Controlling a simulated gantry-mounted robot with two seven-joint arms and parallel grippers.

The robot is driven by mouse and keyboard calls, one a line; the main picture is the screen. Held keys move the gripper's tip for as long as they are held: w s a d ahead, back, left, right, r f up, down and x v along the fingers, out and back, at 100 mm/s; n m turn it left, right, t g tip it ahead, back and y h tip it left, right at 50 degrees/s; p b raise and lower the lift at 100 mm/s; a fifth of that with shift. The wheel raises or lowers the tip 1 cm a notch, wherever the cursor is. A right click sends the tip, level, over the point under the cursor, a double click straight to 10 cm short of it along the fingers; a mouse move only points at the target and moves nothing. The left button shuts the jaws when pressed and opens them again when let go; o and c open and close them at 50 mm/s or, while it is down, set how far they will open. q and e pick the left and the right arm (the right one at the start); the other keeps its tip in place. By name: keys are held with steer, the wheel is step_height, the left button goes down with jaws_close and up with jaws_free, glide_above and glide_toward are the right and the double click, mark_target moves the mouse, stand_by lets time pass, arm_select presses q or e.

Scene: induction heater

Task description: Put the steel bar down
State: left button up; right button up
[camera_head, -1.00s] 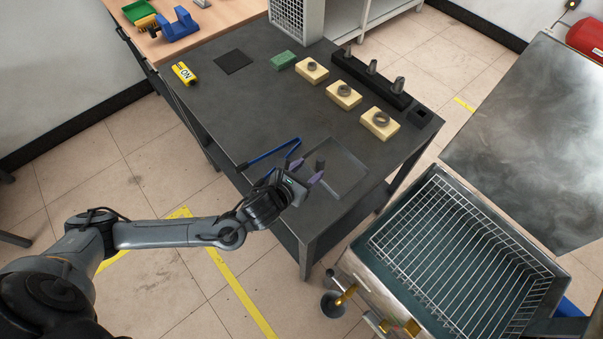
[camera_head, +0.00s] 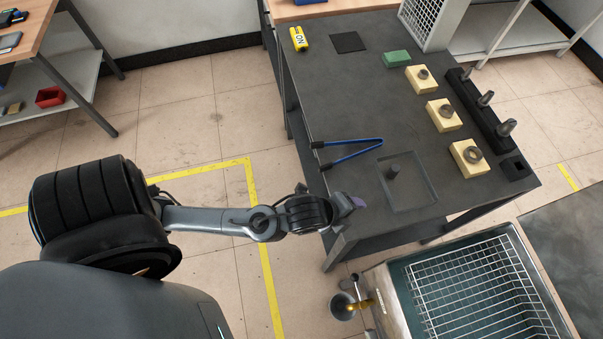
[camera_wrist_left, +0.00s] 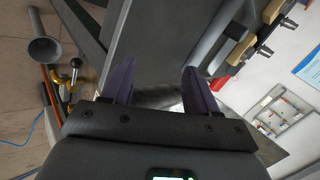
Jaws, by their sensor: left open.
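My left gripper (camera_head: 352,202) is to the left of and nearer than the tray, by the bench's front edge, apart from the bar. In the left wrist view its two purple fingers (camera_wrist_left: 158,82) are spread, with nothing between them. The bar cannot be made out in that view. My right gripper is in neither view.
Blue-handled tongs (camera_head: 350,153) lie left of the tray. Several yellow blocks with rings, including one near block (camera_head: 468,170), stand to the right beside a black rack (camera_head: 480,108). A tank with a wire basket (camera_head: 470,290) stands in front right of the bench.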

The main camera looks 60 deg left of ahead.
arm_select(q)
steer(key=s+a+f+n+g, duration=0.1)
steer(key=s+a+n+g, duration=0.1)
steer(key=s+n, duration=0.3)
steer(key=s+a+f+n+g, duration=0.1)
steer(key=s+a+n+g, duration=0.1)
steer(key=s+n, duration=0.4)
steer(key=n, duration=0.4)
steer(key=shift+s+a+n+g+y, duration=0.2)
steer(key=shift+a+n+g+y, duration=0.1)
steer(key=shift+y, duration=0.1)
step_height(320, 180, up, 31)
steer(key=p, duration=3.1)
